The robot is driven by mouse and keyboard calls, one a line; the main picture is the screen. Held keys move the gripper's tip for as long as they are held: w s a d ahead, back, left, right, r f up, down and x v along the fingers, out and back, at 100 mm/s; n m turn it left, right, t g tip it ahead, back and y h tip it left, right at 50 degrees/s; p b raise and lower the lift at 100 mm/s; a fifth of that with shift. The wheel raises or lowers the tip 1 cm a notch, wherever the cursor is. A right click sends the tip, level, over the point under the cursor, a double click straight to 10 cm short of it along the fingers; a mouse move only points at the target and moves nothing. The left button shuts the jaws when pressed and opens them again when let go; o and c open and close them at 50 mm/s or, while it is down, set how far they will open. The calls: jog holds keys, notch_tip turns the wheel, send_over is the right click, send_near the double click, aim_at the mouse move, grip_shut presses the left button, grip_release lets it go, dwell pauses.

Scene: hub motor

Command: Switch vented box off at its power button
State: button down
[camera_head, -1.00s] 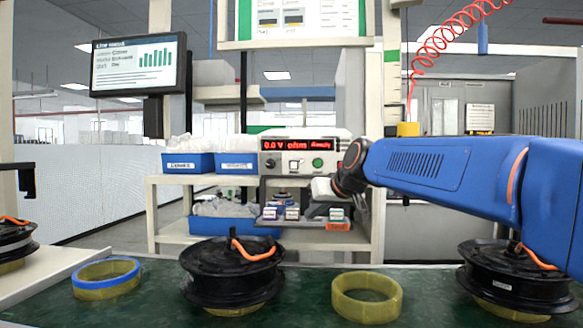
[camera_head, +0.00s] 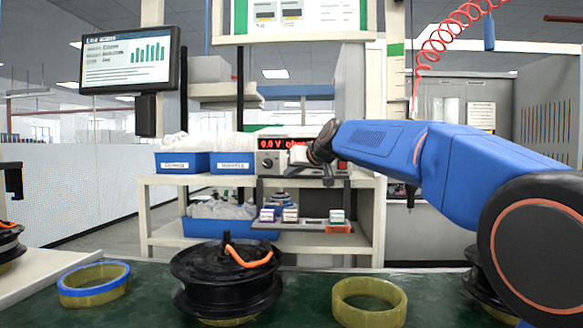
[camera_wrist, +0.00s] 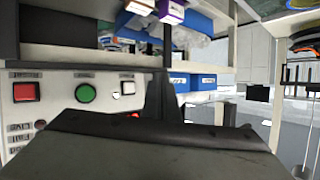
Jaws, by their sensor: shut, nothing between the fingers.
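The box with a red lit display (camera_head: 270,144) stands on the shelf behind the bench; its display starts with 0.0 V. I see no vents on it, and my gripper (camera_head: 322,172) hides the right part of its front. In the wrist view, which looks upside down, its panel (camera_wrist: 60,112) shows a red button (camera_wrist: 25,92), a round green button (camera_wrist: 86,93) and a small white switch (camera_wrist: 128,88). Which is the power button I cannot read. My gripper is shut and empty in front of the panel; one dark finger shows beside the white switch. Contact cannot be told.
Blue bins (camera_head: 183,163) stand left of the box. Small cartons (camera_head: 290,214) sit on the tray below it. A black hub motor (camera_head: 228,275), a blue-topped ring (camera_head: 94,284) and a yellow ring (camera_head: 369,302) lie on the green bench (camera_head: 140,312). A red coiled hose (camera_head: 425,42) hangs at upper right.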

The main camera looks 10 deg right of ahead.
jog(key=shift+w, duration=0.1)
jog(key=w+d+r, duration=0.1)
jog(key=w+d, duration=0.1)
jog(key=w, duration=0.6)
jog(key=shift+d, duration=0.35)
jog(key=shift+w+r, duration=0.1)
jog(key=shift+w, duration=0.05)
dwell(1.8)
jog(key=shift+w+d, duration=0.15)
jog(key=shift+w, duration=0.1)
jog(key=shift+w+d+r, duration=0.1)
jog(key=shift+w, duration=0.3)
dwell(0.9)
jog(key=shift+s, duration=0.1)
dwell(0.3)
jog(key=shift+s+a, duration=0.25)
jog(key=shift+s, duration=0.45)
jog(key=shift+s+a+f, duration=0.15)
jog(key=shift+s+a, duration=0.1)
jog(key=shift+s, duration=0.55)
jog(key=shift+s+a+f, duration=0.15)
jog(key=shift+s+a, duration=0.1)
jog(key=shift+s, duration=0.5)
jog(key=shift+s+a+f, duration=0.15)
jog(key=shift+s+a, duration=0.1)
jog(key=shift+s, duration=0.55)
